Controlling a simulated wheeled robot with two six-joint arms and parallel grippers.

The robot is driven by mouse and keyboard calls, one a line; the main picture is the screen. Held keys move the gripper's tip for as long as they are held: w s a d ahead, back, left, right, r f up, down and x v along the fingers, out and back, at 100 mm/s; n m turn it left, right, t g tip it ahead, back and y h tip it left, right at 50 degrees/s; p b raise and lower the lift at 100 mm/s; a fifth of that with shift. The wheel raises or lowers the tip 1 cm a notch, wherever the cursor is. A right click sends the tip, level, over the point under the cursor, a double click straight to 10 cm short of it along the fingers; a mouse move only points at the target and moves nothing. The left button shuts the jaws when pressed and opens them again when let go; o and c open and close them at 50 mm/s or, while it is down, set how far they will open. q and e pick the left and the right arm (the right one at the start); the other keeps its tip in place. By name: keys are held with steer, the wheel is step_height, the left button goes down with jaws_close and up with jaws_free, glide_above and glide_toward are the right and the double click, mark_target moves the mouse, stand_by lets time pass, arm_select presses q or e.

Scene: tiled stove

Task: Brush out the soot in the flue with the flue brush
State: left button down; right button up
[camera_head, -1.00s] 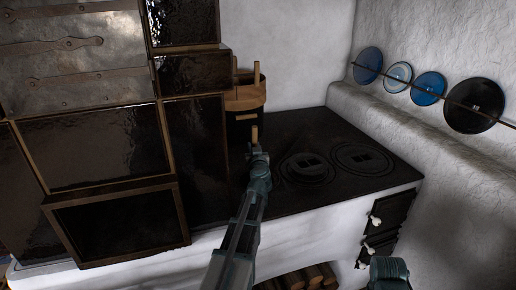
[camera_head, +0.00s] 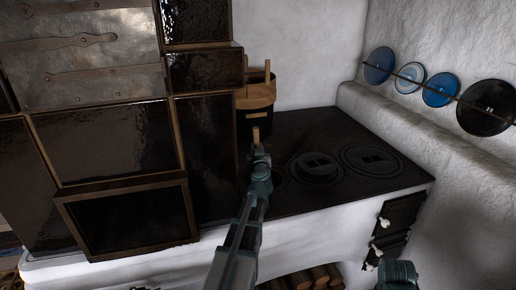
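My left gripper (camera_head: 259,158) is in front of the bucket, above the left part of the black stove top. It appears shut on a short wooden handle (camera_head: 256,136) that sticks up from its tip. I cannot tell whether this is the flue brush; no bristles show. A dark framed opening (camera_head: 125,222) is low at the left in the tiled stove (camera_head: 105,140). Its inside is black, and I cannot make out soot or tell whether it is the flue. Part of my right arm shows at the lower right; its gripper is out of view.
A wood-and-black bucket (camera_head: 257,97) with upright wooden sticks stands at the back of the stove top (camera_head: 335,140). Several round plates (camera_head: 440,90) hang along a rail on the right wall. Small dark oven doors (camera_head: 400,215) are at the front right. Firewood (camera_head: 305,278) lies below.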

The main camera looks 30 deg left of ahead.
arm_select(q)
steer(key=shift+v, duration=1.3)
steer(key=shift+s+a, duration=0.15)
steer(key=shift+a, duration=0.05)
steer(key=shift+d+f, duration=0.1)
steer(key=shift+s+d, duration=0.2)
steer(key=shift+d, duration=0.4)
steer(key=shift+s+d, duration=0.2)
steer(key=shift+d, duration=0.35)
steer(key=shift+w+d, duration=0.3)
steer(key=shift+d, duration=0.3)
steer(key=shift+w+d, duration=0.3)
steer(key=shift+d, duration=0.3)
steer(key=shift+w, duration=0.1)
